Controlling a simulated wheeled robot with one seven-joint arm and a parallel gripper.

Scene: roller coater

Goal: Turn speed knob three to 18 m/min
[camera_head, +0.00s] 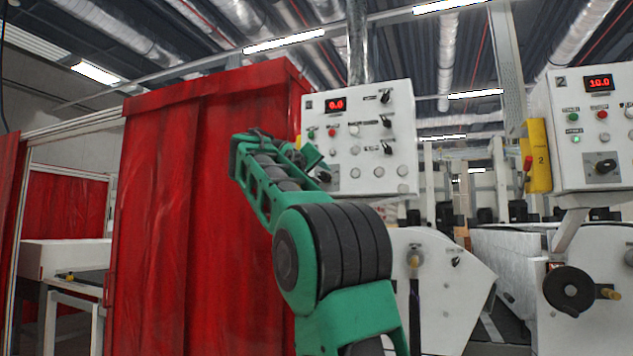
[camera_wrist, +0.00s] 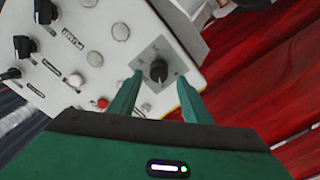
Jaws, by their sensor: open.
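The speed knob (camera_wrist: 158,70) is black, on a square grey plate of a white control panel (camera_head: 355,105). My gripper (camera_wrist: 160,82) is open, its two green fingers on either side of the knob with gaps visible, so it does not grip it. In the head view my gripper (camera_head: 312,158) is at the panel's lower left and hides most of the knob's area. The red display (camera_head: 336,104) on this panel appears to read 0.0. The panel's number label is too small to read surely.
The same panel carries several black selector knobs (camera_head: 386,121) and buttons. A second panel (camera_head: 600,130) at right, marked 2, shows 10.0 and has its own knob (camera_head: 606,165). Red curtains (camera_head: 200,200) hang close on the left. White machinery (camera_head: 440,290) stands below.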

